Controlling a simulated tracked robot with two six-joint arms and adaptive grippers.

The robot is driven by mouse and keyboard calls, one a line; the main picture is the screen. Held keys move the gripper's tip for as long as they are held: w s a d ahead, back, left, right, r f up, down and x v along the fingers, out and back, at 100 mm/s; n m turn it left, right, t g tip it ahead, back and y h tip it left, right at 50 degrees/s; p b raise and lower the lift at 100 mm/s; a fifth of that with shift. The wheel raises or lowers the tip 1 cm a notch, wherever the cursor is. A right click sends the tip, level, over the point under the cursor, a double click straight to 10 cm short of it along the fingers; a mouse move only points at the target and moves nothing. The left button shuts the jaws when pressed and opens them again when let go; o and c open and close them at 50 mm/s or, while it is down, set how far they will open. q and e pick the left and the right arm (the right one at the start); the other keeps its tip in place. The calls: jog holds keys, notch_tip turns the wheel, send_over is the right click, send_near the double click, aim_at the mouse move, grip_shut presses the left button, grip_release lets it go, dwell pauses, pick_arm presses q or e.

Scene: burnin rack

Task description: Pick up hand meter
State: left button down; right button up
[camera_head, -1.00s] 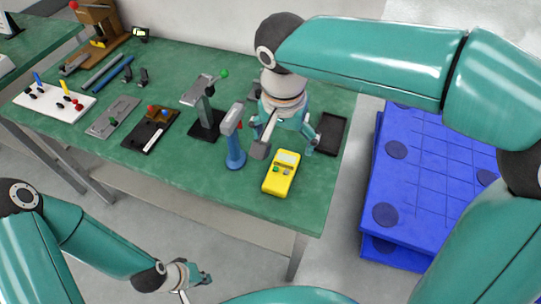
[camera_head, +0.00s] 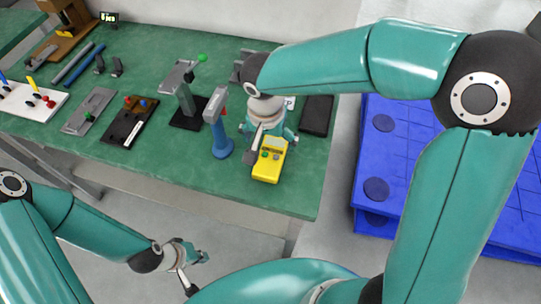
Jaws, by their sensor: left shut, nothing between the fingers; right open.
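The yellow hand meter (camera_head: 268,168) lies on the green bench top (camera_head: 225,185) near its front right edge. Its upper part is partly covered by my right gripper (camera_head: 269,143), which comes down over it from above, open, with a finger on either side. I cannot tell whether the fingers touch the meter. My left gripper (camera_head: 202,257) is shut and empty, low in front of the bench and well away from the meter.
A blue handheld tool (camera_head: 222,140) stands close left of the meter. A dark tray (camera_head: 316,115) lies behind it to the right. A press-like stand (camera_head: 186,105) and several fixtures fill the left. A blue pallet (camera_head: 400,200) is on the floor at right.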

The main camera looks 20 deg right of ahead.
aim_at(271, 154)
jog(key=f, duration=0.4)
jog(key=shift+s+d+f, duration=0.1)
jog(key=shift+s+d, duration=0.15)
jog(key=shift+w+f, duration=0.1)
jog(key=shift+f, duration=0.35)
jog(key=c, duration=1.4)
jog(key=shift+r, duration=0.1)
